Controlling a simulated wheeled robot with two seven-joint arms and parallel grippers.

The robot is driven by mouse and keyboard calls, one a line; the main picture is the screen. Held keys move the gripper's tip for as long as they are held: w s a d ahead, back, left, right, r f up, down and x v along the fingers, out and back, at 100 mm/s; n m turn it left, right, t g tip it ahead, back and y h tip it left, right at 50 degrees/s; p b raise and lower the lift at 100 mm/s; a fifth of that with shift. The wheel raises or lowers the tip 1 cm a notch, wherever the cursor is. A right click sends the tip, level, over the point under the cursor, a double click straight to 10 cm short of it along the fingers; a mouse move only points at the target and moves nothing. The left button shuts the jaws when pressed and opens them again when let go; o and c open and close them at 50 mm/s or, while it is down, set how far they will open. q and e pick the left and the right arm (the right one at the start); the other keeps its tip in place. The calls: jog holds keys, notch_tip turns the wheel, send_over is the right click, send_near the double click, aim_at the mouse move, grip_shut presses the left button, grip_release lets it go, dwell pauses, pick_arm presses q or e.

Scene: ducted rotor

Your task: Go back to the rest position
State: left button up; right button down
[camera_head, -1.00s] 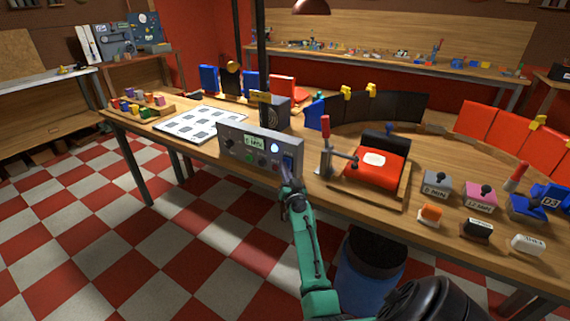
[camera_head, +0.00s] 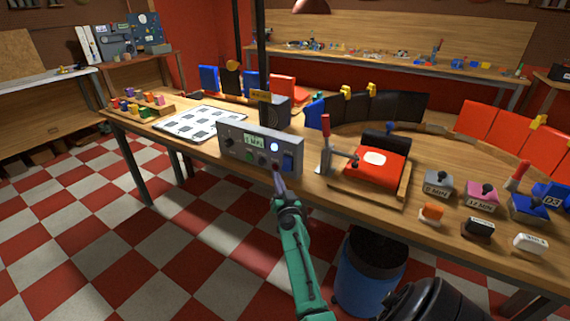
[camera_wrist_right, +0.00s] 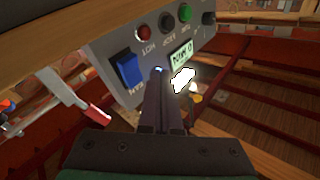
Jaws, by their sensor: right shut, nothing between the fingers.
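My right gripper (camera_head: 277,174) is on the green arm rising from the bottom middle. Its fingers are shut and empty, just in front of the lower right part of the grey control box (camera_head: 231,144). In the right wrist view the closed fingers (camera_wrist_right: 160,78) point at the box's face, between a blue rocker switch (camera_wrist_right: 128,68) and a lit display (camera_wrist_right: 181,58). I cannot tell whether the tips touch the box. The blue rocker (camera_head: 288,163) is clear of the fingers in the head view. My left gripper is out of view.
The workbench edge (camera_head: 350,209) runs behind the arm. A red-handled clamp (camera_head: 325,140) and a red pad (camera_head: 375,166) stand right of the box. Small labelled blocks sit further right. A blue bin (camera_head: 362,282) stands below the bench. Checkered floor at left is free.

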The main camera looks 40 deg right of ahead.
jog(key=shift+s+a+f, duration=0.15)
jog(key=shift+a+f, duration=0.1)
jog(key=shift+a, duration=0.25)
jog(key=shift+s+a+f, duration=0.15)
jog(key=shift+a+f, duration=0.05)
jog(key=shift+a, duration=0.25)
jog(key=s+a+f+n+g+y, duration=0.25)
jog(key=a+f, duration=0.25)
jog(key=f, duration=0.5)
jog(key=s+a+f+n+g+y, duration=0.2)
jog(key=s+a+f+y, duration=0.15)
jog(key=f, duration=0.65)
jog(key=s+a+f+n+g+y, duration=0.25)
jog(key=a+f, duration=0.25)
jog(key=f, duration=0.6)
jog(key=s+a+f+n+g+y, duration=0.1)
jog(key=s+a+f+g, duration=0.15)
jog(key=s+f, duration=0.6)
jog(key=s+a+f+n+g, duration=0.25)
jog(key=s+f, duration=0.25)
jog(key=s, duration=0.6)
jog(key=s+d+f+g, duration=0.1)
jog(key=s+f+g, duration=0.1)
jog(key=s, duration=0.6)
jog(key=s+d+f+n+g, duration=0.1)
jog(key=s+f+g, duration=0.1)
jog(key=s, duration=0.7)
jog(key=shift+f, duration=0.4)
jog(key=shift+d, duration=0.1)
